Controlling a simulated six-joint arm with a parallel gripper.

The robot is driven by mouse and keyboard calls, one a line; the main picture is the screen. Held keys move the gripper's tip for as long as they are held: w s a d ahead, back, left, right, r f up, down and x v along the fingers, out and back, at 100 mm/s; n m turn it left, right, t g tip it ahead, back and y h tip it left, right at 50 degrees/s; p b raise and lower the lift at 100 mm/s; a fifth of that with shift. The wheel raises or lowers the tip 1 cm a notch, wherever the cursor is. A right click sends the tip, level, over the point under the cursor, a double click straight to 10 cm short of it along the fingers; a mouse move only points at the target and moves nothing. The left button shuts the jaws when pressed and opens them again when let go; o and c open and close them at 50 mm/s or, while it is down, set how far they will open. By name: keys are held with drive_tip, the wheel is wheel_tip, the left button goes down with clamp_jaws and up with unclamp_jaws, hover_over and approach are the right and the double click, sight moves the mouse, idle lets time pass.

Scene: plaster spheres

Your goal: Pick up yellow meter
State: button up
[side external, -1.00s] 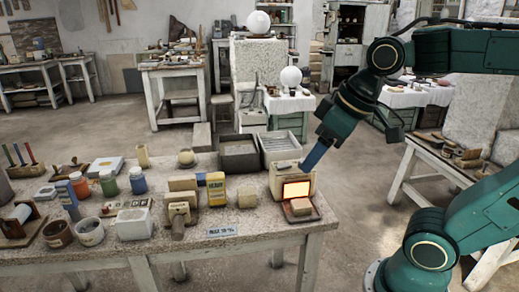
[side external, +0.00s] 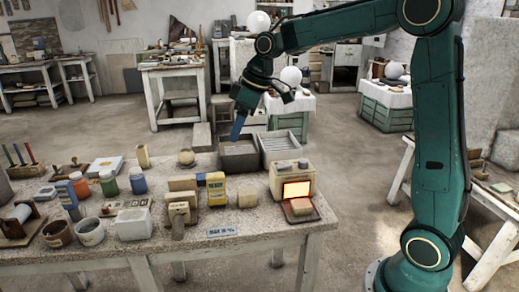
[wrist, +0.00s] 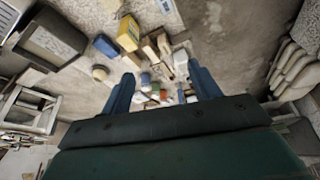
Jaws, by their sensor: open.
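The yellow meter (side external: 216,188), an upright yellow box with a pale marked face, stands on the speckled worktable (side external: 150,247) among several small blocks. What appears to be the same yellow box shows at the upper left of the wrist view (wrist: 128,33), beside a blue block. My gripper (side external: 237,128) has blue fingers and hangs above the back of the table, near the grey bins, higher than the meter and behind it. In the wrist view its two fingers (wrist: 163,88) stand wide apart with nothing held between them.
Pale blocks (side external: 247,197) stand close to the right of the meter, and a tan box (side external: 183,183) to its left. A box with a glowing orange opening (side external: 296,190) stands at the right end. Grey bins (side external: 240,157) lie behind. Jars (side external: 138,181) crowd the left.

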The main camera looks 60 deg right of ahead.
drive_tip(key=w+d+f+n, duration=0.2)
drive_tip(key=w+d+f, duration=0.2)
drive_tip(key=w+f, duration=0.25)
drive_tip(key=n+y, duration=0.1)
approach(215, 175)
drive_tip(key=d+r, duration=0.1)
drive_tip(key=r, duration=0.1)
drive_tip(key=shift+w+f+g, duration=0.2)
drive_tip(key=shift+g, duration=0.2)
drive_tip(key=shift+x, duration=4.25)
drive_tip(key=shift+a, duration=0.1)
drive_tip(key=shift+x, duration=2.6)
drive_tip(key=shift+s+a, duration=0.1)
drive_tip(key=shift+a, duration=0.05)
